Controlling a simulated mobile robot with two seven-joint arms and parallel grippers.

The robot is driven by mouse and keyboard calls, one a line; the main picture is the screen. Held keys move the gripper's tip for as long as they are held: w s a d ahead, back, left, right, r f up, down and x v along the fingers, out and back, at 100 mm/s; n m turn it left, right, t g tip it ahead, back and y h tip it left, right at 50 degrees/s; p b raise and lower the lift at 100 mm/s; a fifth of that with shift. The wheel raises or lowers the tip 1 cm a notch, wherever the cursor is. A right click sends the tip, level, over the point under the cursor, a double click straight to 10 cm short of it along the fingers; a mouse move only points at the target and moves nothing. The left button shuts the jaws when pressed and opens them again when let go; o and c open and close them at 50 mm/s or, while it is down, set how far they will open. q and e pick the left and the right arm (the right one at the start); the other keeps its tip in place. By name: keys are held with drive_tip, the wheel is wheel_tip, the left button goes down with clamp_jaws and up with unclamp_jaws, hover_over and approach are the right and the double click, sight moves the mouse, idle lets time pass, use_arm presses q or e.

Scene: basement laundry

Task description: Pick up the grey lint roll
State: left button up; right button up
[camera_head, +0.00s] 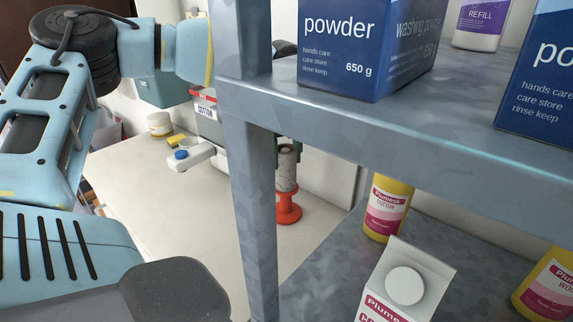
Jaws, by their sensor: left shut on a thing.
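The grey lint roll (288,171) stands upright behind the shelf post, a speckled cylinder with a dark hollow top. Directly below it is an orange-red stand (288,212) with a round base on the pale worktop. I cannot tell whether the roll's lower end is clear of the stand. My left arm reaches in from the left and passes behind the post. My left gripper (289,148) is shut on the upper part of the roll, with a finger on each side. The post hides part of the arm and wrist. My right gripper is not in view.
A grey metal shelf unit (249,190) stands close in front. It holds blue powder boxes (345,45), a yellow bottle (386,208) and a white carton (410,285). A jar (159,124) and a blue-capped white item (190,157) are at the back left. The worktop's front is clear.

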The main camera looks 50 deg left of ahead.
use_arm(q)
drive_tip(key=shift+r, duration=0.1)
wheel_tip(320, 180, up, 11)
drive_tip(key=s, duration=0.6)
drive_tip(key=s+d, duration=0.1)
drive_tip(key=s, duration=0.5)
drive_tip(key=s+d, duration=0.1)
drive_tip(key=s, duration=0.5)
drive_tip(key=shift+r+p, duration=0.4)
drive_tip(key=shift+f, duration=0.1)
